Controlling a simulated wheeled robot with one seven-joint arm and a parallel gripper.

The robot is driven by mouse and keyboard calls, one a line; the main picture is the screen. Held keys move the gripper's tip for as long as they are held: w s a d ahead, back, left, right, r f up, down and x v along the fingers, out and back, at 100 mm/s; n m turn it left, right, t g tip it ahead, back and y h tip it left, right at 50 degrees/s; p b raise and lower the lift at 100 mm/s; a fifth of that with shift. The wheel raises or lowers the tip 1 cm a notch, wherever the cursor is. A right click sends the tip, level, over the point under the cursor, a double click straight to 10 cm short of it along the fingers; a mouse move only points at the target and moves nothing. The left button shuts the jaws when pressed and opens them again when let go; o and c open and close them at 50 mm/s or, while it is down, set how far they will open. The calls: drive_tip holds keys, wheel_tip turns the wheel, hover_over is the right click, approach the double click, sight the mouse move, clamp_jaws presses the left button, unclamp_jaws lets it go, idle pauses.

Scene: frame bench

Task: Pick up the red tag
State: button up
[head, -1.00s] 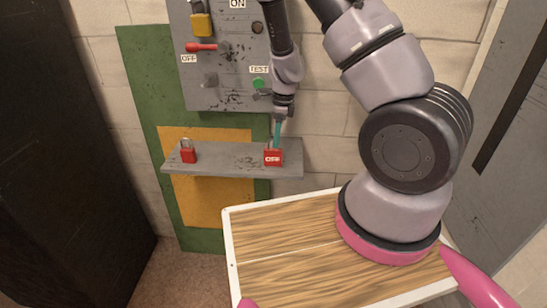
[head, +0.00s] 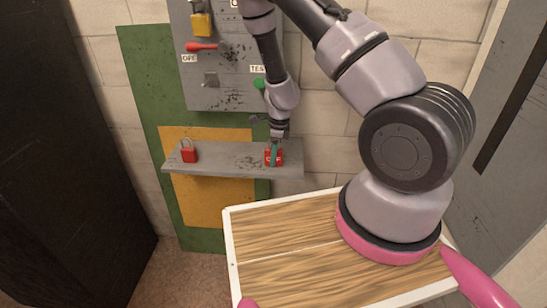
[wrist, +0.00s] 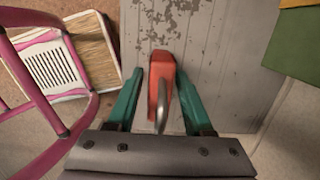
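The red tag (head: 279,157) stands at the right end of the grey shelf (head: 222,154), with a pale OFF mark partly hidden by a finger. In the wrist view the red tag (wrist: 162,75) shows a red body with a grey metal loop towards me. My gripper (head: 273,161) points down at it from above. In the wrist view my gripper (wrist: 158,80) has its two teal fingers apart, one on each side of the red body. A narrow gap seems to show beside each finger.
A red padlock (head: 189,153) stands near the shelf's left end. Above is a grey panel (head: 222,92) with a yellow padlock (head: 201,24), a red lever (head: 202,46) and a green button (head: 259,83). A wooden tray top (head: 290,270) lies in front, below the shelf.

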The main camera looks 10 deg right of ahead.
clamp_jaws()
drive_tip(key=shift+r, duration=0.1)
wheel_tip(320, 180, up, 10)
drive_tip(key=shift+f, duration=0.1)
idle(0.6)
